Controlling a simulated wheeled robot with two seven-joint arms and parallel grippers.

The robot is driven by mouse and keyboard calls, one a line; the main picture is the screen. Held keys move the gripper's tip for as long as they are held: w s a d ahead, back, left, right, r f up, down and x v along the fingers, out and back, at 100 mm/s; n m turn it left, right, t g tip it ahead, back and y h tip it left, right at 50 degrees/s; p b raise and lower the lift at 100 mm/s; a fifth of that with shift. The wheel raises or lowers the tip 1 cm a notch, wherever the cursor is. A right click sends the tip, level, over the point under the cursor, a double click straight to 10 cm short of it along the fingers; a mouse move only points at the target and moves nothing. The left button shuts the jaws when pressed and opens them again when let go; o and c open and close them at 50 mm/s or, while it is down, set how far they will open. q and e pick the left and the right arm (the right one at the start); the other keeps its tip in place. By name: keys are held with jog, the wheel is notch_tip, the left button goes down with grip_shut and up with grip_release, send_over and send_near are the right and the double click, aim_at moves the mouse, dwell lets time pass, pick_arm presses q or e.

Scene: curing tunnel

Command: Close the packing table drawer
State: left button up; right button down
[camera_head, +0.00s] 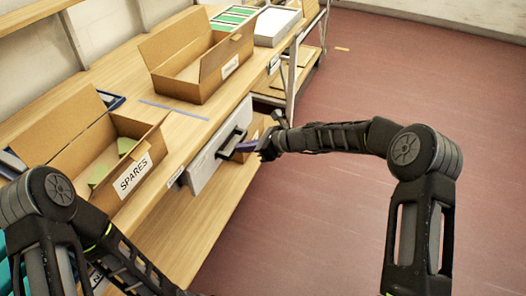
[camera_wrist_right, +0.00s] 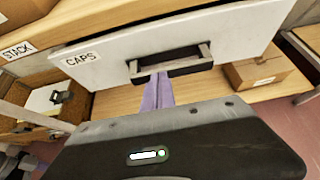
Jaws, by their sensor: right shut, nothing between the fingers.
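The packing table drawer (camera_head: 206,163) has a pale grey front with a dark bar handle, under the wooden tabletop in the head view. In the right wrist view, the drawer front (camera_wrist_right: 115,58) carries a CAPS label, and its handle (camera_wrist_right: 190,65) is near the middle. My right gripper (camera_head: 244,147) is shut and empty, its purple fingers pointing at the handle. In the right wrist view the fingertips (camera_wrist_right: 158,78) are at the handle's left part; I cannot tell whether they touch it. How far the drawer stands out is unclear. My left gripper is out of view.
On the packing table (camera_head: 183,128) stand an open SPARES box (camera_head: 134,176) and another open cardboard box (camera_head: 200,72). A wooden lower shelf (camera_head: 222,203) runs below the drawer, with a cardboard box (camera_wrist_right: 258,71) on it. The red floor (camera_head: 330,215) to the right is clear.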

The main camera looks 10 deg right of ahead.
aim_at(223, 143)
jog(key=w+a, duration=0.1)
jog(key=a, duration=0.1)
jog(key=w+a, duration=0.1)
jog(key=shift+w+a, duration=0.2)
jog(key=shift+a, duration=0.2)
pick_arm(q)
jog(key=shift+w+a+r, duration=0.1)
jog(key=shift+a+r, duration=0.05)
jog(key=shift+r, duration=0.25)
pick_arm(e)
jog(key=shift+r, duration=0.1)
jog(key=shift+a+r, duration=0.1)
jog(key=shift+s+d, duration=0.1)
jog(key=shift+d, duration=0.25)
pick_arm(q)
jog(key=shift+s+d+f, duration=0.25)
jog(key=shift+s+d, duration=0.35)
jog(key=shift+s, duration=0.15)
pick_arm(e)
jog(key=d+f+v, duration=0.1)
jog(key=f+v, duration=0.1)
jog(key=v, duration=1.1)
jog(key=shift+s, duration=0.35)
